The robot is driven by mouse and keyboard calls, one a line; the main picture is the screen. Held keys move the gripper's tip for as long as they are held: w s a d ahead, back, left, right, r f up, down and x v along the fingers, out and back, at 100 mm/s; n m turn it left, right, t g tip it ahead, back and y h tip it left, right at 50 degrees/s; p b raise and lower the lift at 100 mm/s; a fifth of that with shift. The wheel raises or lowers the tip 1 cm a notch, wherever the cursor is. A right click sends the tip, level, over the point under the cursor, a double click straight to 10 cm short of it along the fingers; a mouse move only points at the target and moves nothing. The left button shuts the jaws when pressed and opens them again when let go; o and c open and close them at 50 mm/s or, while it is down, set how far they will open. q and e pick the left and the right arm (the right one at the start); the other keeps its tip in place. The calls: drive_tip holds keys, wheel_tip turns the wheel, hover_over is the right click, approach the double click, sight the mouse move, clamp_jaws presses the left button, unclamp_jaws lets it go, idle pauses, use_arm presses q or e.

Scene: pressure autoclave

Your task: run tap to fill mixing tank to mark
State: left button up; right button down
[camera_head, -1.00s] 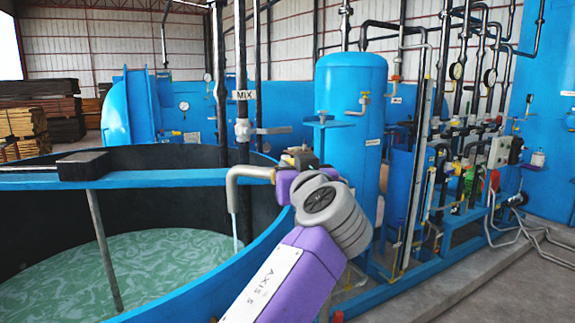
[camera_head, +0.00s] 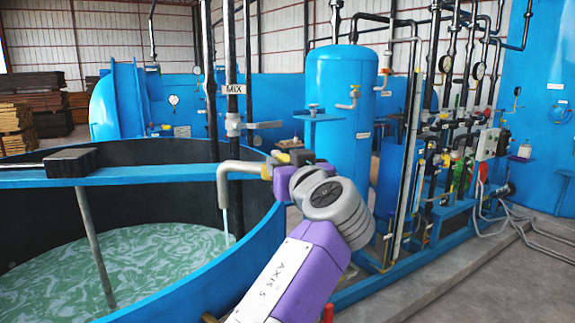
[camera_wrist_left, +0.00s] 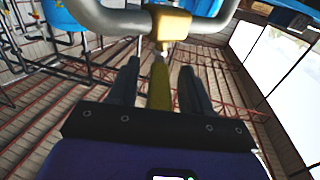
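The mixing tank (camera_head: 262,240) is a large round blue vat with dark inner walls, at the lower left of the head view. Pale green swirling liquid (camera_head: 130,265) lies in it, below the rim. A grey bent tap spout (camera_head: 225,172) reaches over the rim, and a thin stream (camera_head: 226,222) falls from it. No fill mark can be made out. My left gripper (camera_head: 285,160) is at the tap's valve. In the left wrist view its two dark fingers (camera_wrist_left: 160,88) stand apart on either side of the yellow tap lever (camera_wrist_left: 160,85), with gaps showing. My right gripper is out of view.
A blue beam (camera_head: 130,179) with a dark box (camera_head: 71,162) and a stirrer rod (camera_head: 96,250) crosses the tank. A vertical pipe labelled MIX (camera_head: 233,89) stands behind the spout. A blue pressure vessel (camera_head: 345,120) and piping stand to the right.

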use_arm(q)
drive_tip(key=shift+s, duration=0.1)
drive_tip(key=b+v, duration=0.2)
drive_tip(key=v, duration=0.5)
drive_tip(key=shift+s, duration=0.2)
idle(2.1)
